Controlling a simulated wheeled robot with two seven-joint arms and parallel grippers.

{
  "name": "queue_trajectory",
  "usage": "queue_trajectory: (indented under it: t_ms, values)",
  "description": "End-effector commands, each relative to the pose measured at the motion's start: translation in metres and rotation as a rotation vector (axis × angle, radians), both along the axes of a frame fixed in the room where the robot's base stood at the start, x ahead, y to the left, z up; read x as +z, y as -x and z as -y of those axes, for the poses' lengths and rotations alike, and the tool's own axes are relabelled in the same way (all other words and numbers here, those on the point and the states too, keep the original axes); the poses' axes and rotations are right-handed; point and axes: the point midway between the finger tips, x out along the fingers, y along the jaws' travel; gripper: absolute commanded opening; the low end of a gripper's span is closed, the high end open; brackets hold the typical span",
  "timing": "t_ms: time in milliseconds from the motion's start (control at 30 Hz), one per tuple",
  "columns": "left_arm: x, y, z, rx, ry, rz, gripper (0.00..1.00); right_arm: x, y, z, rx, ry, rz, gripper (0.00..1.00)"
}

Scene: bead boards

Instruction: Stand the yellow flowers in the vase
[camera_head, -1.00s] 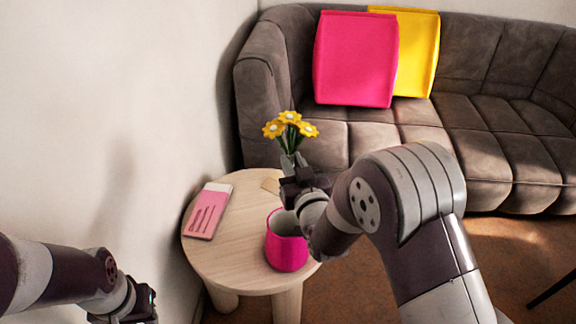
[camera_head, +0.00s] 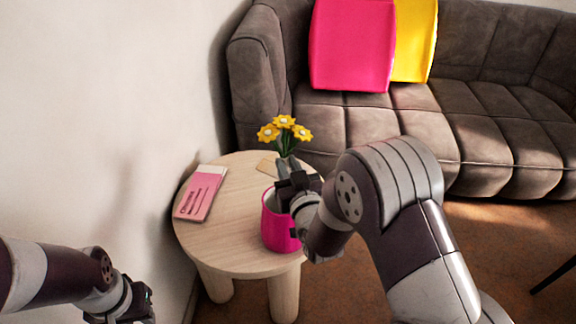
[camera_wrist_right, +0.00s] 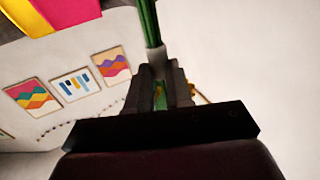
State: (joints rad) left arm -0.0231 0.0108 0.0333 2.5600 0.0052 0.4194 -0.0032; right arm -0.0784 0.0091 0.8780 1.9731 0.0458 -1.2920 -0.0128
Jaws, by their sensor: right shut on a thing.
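The yellow flowers (camera_head: 285,131) are a small upright bunch with green stems. My right gripper (camera_head: 287,174) is shut on their stems and holds them upright over the table, above the vase. The green stems (camera_wrist_right: 149,22) rise from between the fingers (camera_wrist_right: 160,88) in the right wrist view. The magenta vase (camera_head: 279,231) stands upright on the round table, with the gripper in front of part of its rim. Whether the stem ends are inside the vase is hidden. My left gripper (camera_head: 138,303) is at the lower left, away from the table; its fingers do not show clearly.
A grey-brown sofa (camera_head: 480,140) with pink (camera_head: 352,45) and yellow (camera_head: 415,40) cushions stands behind. A wall is at the left.

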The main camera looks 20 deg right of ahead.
Motion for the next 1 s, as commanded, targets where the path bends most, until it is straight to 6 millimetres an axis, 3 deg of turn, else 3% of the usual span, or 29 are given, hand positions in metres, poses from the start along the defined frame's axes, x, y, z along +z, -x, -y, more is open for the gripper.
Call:
queue_trajectory:
  t_ms: [33,533,967,1000]
  values:
    - [-0.011,0.000,0.000,0.000,0.000,0.000,0.32,-0.011,0.000,0.000,0.000,0.000,0.000,0.00]
    - [-0.059,0.000,0.000,0.000,0.000,0.000,0.32,-0.064,0.000,0.000,0.000,0.000,0.000,0.00]
    - [-0.064,0.000,0.000,0.000,0.000,0.000,0.32,-0.070,0.000,0.000,0.000,0.000,0.000,0.00]
    - [-0.064,0.000,0.000,0.000,0.000,0.000,0.32,-0.071,0.000,0.000,0.000,0.000,0.000,0.33]
